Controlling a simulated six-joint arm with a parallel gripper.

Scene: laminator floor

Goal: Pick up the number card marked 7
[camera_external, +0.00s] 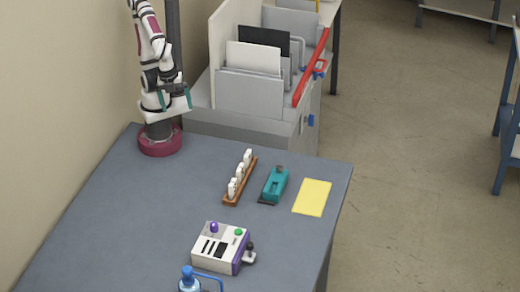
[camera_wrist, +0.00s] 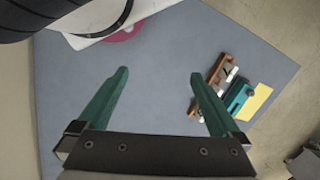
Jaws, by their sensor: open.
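Several small white cards (camera_external: 240,171) stand in a narrow brown wooden rack (camera_external: 226,201) on the grey-blue table. Their numbers are too small to read, so I cannot tell which is the 7. In the wrist view the rack (camera_wrist: 222,60) and white cards (camera_wrist: 231,73) show at the right, partly hidden behind my right finger. My gripper (camera_wrist: 159,75) is open with its two green fingers wide apart and nothing between them. In the external view my gripper (camera_external: 180,100) is raised close to my arm's base, well away from the rack.
A teal stapler-like tool (camera_external: 275,184) lies right of the rack, beside a yellow sheet (camera_external: 312,198). A grey unit with upright panels (camera_external: 250,92) stands behind the table (camera_external: 130,205), whose left half is clear.

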